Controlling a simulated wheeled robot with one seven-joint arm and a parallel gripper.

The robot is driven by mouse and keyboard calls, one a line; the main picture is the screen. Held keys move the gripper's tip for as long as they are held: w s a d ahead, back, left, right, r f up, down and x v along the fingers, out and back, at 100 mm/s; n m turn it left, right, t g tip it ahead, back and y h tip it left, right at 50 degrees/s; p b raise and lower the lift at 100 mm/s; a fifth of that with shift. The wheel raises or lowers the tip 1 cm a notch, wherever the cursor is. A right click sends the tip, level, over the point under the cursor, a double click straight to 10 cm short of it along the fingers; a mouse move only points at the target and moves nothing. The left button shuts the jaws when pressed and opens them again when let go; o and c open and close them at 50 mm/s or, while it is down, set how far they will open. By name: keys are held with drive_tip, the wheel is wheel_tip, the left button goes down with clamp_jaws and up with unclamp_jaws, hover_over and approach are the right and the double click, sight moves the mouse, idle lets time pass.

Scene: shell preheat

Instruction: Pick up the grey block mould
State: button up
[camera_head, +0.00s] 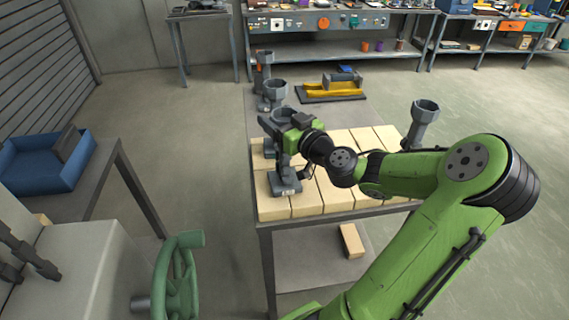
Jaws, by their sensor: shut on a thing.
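The grey block mould (285,182) is at the front left of the pale brick bed, with a cup-shaped top and a blocky lower end. My gripper (282,132) is shut on its upper part, coming in from the right. The mould looks upright. The gripper and wrist hide much of its middle. I cannot tell whether its lower end touches the bricks.
Other grey cup-topped pieces stand behind at the left (273,93) and at the back right (424,118) of the brick bed (335,190). A dark tray with a yellow piece (335,89) lies farther back. A blue bin (45,165) and green handwheel (178,275) are at left.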

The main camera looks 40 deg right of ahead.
clamp_jaws()
wheel_tip(320, 180, up, 10)
drive_tip(key=p, duration=0.3)
idle(0.3)
